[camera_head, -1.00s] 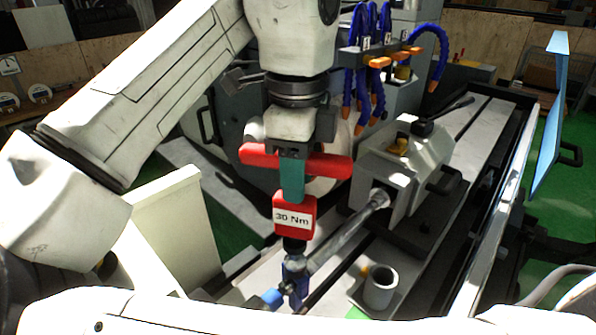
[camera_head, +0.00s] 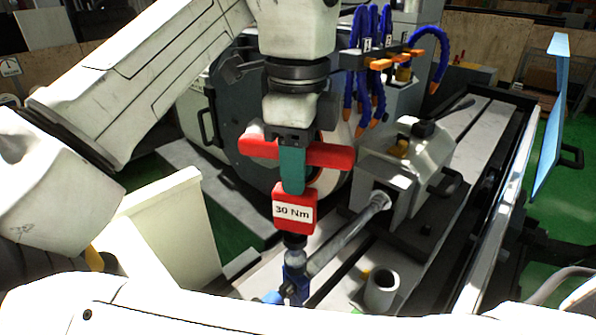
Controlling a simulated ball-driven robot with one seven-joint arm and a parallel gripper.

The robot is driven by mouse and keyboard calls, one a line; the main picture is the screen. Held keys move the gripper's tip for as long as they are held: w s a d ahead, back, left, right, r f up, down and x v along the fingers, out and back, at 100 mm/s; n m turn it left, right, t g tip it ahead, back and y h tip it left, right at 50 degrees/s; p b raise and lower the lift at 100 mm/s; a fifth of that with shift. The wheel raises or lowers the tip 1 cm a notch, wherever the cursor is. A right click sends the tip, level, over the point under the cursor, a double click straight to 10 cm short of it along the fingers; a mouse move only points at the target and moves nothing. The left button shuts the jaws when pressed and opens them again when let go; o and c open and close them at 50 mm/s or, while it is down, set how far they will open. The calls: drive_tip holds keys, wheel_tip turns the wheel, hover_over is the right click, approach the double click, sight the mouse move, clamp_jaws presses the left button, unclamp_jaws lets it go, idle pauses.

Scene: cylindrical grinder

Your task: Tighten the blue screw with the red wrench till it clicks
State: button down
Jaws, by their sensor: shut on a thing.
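The red wrench (camera_head: 294,208) stands nearly upright in the middle of the view. It has a red crossbar, a teal section below it and a red block labelled "30 Nm". My gripper (camera_head: 291,143) is shut on its top at the crossbar; the fingertips are hard to make out. The wrench's dark lower end (camera_head: 294,241) meets the blue clamp-like part at the end of a grey shaft. The blue screw (camera_head: 272,297) appears to be the blue piece at its lower left, partly hidden by my white body. Exact seating of the wrench cannot be told.
The grey shaft (camera_head: 345,237) runs up right to the tailstock (camera_head: 405,173). A small grey cup (camera_head: 381,290) stands right of the wrench. Blue coolant hoses (camera_head: 368,75) hang behind. A cream panel (camera_head: 165,235) stands at left and a blue panel (camera_head: 552,125) at right.

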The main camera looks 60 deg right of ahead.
drive_tip(key=shift+r, duration=1.7)
drive_tip(key=shift+r, duration=2.4)
